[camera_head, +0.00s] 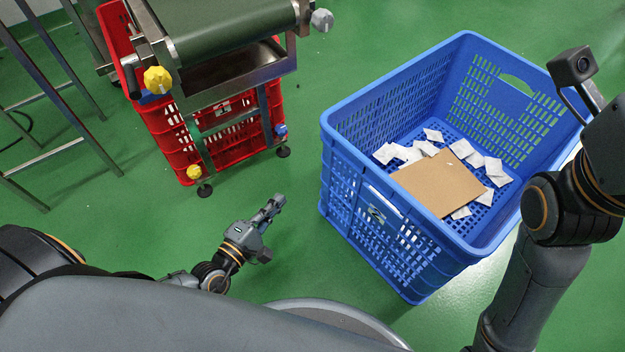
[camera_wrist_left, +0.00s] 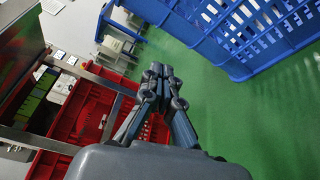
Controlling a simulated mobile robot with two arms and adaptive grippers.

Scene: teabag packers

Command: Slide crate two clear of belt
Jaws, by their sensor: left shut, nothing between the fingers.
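A red crate (camera_head: 172,140) stands on the floor under the end of the green conveyor belt (camera_head: 225,28), partly hidden by the belt's metal frame. Red slatted crate walls (camera_wrist_left: 92,115) also show at the left of the left wrist view. A large blue crate (camera_head: 345,160) stands apart from the belt, to the right. I cannot tell by any label which is crate two. My left gripper (camera_head: 274,206) is shut and empty, in the gap between the two crates. Its closed fingers (camera_wrist_left: 162,75) show in the left wrist view. My right arm is at the right edge; its gripper is not visible.
Several white teabag packets (camera_head: 433,135) and a brown cardboard sheet (camera_head: 440,182) lie inside the blue crate. Yellow knobs (camera_head: 157,80) and frame feet (camera_head: 205,190) stick out beside the red crate. A metal-legged stand (camera_head: 60,147) is at left. Green floor between the crates is clear.

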